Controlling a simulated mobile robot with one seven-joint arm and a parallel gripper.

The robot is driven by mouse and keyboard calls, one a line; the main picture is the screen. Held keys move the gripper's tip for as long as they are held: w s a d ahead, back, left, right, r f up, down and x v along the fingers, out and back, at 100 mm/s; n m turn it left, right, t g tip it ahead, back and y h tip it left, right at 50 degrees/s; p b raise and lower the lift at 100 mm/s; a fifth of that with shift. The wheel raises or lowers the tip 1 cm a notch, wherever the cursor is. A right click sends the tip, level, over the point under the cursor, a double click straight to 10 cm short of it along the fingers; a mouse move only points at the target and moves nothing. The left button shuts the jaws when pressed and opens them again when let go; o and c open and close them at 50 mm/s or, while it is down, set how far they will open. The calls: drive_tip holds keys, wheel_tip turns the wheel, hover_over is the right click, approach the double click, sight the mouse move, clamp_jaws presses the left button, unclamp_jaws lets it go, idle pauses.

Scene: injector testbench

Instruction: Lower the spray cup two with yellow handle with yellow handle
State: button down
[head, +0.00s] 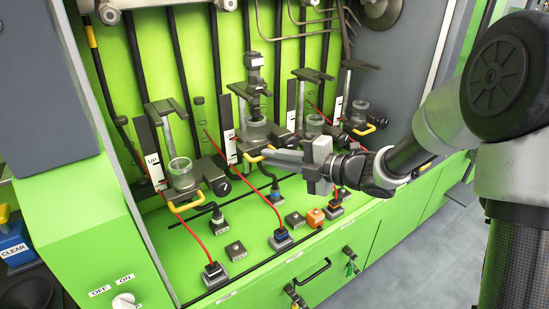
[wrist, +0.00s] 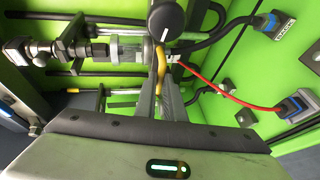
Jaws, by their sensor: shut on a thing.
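The second spray cup (head: 257,128) from the left is a clear glass in a grey holder, below a dark injector fitting. Its yellow handle (head: 251,159) sticks out at the front, beside my gripper (head: 264,156). In the wrist view the yellow handle (wrist: 160,63) lies between the tips of my gripper (wrist: 160,82), which is shut on it. The glass cup (wrist: 131,48) shows just beyond the handle. My fingers hide part of the handle in the head view.
Another cup with a yellow handle (head: 187,203) stands lower at left, and others stand to the right. Red cables (head: 262,190) run down to plugs on the green bench. A black knob (wrist: 168,18) is close to the fingers.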

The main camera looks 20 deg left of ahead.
wheel_tip(320, 180, down, 6)
drive_tip(key=b, duration=0.5)
drive_tip(key=shift+f+b, duration=0.15)
drive_tip(key=shift+b, duration=0.2)
drive_tip(key=shift+s, duration=0.1)
drive_tip(key=c, duration=1.8)
unclamp_jaws()
drive_tip(key=shift+f, duration=0.15)
drive_tip(key=shift+c, duration=0.2)
drive_tip(key=shift+d+r, duration=0.1)
drive_tip(key=shift+r, duration=0.1)
drive_tip(key=p+v, duration=0.2)
drive_tip(key=v, duration=1.5)
